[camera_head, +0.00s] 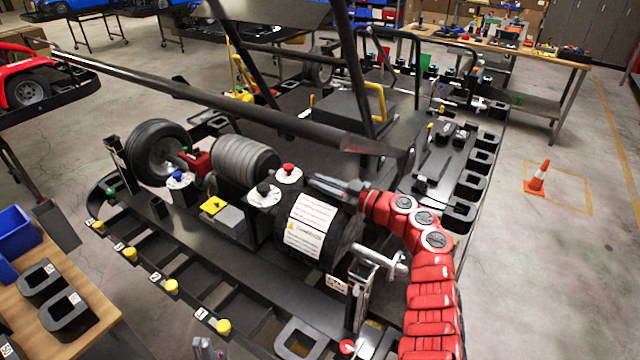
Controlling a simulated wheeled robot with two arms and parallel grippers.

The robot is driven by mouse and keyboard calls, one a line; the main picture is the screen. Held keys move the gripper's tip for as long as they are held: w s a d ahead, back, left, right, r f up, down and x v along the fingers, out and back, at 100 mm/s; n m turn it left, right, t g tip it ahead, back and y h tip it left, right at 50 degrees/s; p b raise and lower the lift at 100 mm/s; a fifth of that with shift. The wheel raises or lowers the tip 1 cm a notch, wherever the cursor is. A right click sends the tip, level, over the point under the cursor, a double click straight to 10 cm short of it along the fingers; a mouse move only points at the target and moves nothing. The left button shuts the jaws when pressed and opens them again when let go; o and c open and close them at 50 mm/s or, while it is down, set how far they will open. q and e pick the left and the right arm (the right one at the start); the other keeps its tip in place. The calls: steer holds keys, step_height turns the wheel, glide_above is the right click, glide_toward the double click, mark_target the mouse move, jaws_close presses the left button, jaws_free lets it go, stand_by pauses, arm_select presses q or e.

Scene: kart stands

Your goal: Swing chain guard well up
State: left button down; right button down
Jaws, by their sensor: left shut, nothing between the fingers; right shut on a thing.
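The chain guard (340,245) appears to be the black curved cover with a white and red warning label, right of the grey ribbed roller. It sits over the axle end at the near side of the kart. My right gripper (318,185), on the red arm from the lower right, is shut at the upper back edge of the guard. Its fingertips are partly hidden, so the exact part gripped is unclear. My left gripper (204,347) shows only as grey fingertips at the bottom edge, shut and empty, well below the guard.
A black tyre (157,150) stands at the left. Yellow knobs (171,286) line the stand's front edge. A wooden bench (75,285) is at lower left. An orange cone (537,178) stands on open floor at right.

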steer(key=shift+w+d+r+m+p, duration=0.25)
steer(key=shift+w+d+r+p, duration=0.05)
steer(key=shift+r+p, duration=0.15)
steer(key=shift+w+d+r+m+p, duration=0.25)
steer(key=shift+w+r+p, duration=0.1)
steer(key=shift+r, duration=0.1)
steer(key=shift+w+d+r+m+p, duration=0.25)
steer(key=shift+w+d+m+p, duration=0.05)
steer(key=shift+w+d+m, duration=0.25)
steer(key=shift+w+d+r, duration=0.15)
steer(key=shift+w+d, duration=0.05)
steer(key=shift+w+d+m, duration=0.15)
steer(key=shift+w+m, duration=0.1)
steer(key=b, duration=0.1)
steer(key=w+d+b, duration=0.1)
steer(key=b, duration=0.1)
steer(key=shift+w+r, duration=0.3)
steer(key=shift+r, duration=0.1)
steer(key=shift+w+d+r+b, duration=0.1)
steer(key=shift+w+r+b, duration=0.1)
steer(key=shift+r+b, duration=0.2)
